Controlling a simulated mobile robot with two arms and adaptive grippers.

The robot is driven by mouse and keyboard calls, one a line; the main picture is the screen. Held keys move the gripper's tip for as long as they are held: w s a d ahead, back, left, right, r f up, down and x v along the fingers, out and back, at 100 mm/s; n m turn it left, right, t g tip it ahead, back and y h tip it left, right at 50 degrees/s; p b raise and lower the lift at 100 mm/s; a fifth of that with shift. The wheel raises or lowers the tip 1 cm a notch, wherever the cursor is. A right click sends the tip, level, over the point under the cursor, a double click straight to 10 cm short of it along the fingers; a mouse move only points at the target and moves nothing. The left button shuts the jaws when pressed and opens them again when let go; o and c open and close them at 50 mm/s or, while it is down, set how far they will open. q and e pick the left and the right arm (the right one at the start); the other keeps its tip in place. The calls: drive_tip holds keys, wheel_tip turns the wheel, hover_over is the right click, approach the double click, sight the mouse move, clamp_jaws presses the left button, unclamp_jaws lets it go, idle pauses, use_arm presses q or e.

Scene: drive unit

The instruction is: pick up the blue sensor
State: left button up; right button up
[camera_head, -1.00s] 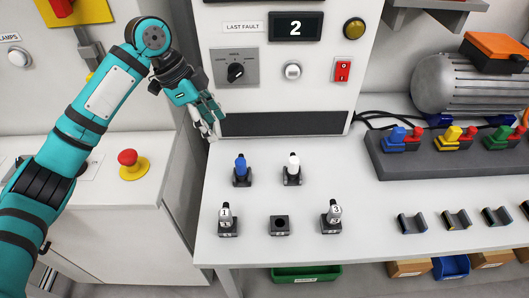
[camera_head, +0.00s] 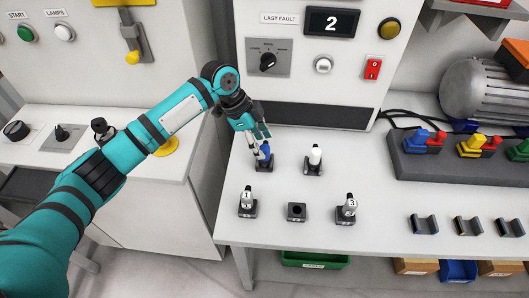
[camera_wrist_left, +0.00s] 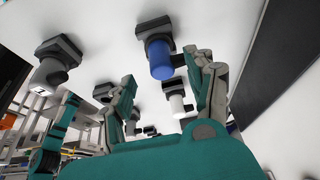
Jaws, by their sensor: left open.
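The blue sensor (camera_head: 265,153) stands upright in a black holder on the white table, at the back left. My left gripper (camera_head: 259,143) is open and empty, reaching down right at the sensor and partly covering it. In the left wrist view the blue sensor (camera_wrist_left: 160,60) shows between and just beyond the spread fingers (camera_wrist_left: 165,85). I cannot tell whether a finger touches it.
A white-topped sensor (camera_head: 315,157) stands to the right. Sensors marked 1 (camera_head: 247,198) and 3 (camera_head: 349,205) flank an empty holder (camera_head: 297,211) in front. The panel (camera_head: 300,60) rises behind. A grey rack (camera_head: 440,169) lies at the right.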

sight(263, 147)
use_arm(q)
drive_tip(key=x, duration=0.3)
drive_tip(key=shift+w+f+p, duration=0.15)
drive_tip(key=shift+f+p, duration=0.05)
drive_tip(key=shift+p, duration=0.2)
drive_tip(key=shift+d+f, duration=0.1)
clamp_jaws()
use_arm(e)
drive_tip(key=shift+s+a+r, duration=0.5)
drive_tip(key=shift+s+r, duration=0.15)
drive_tip(key=shift+s, duration=0.05)
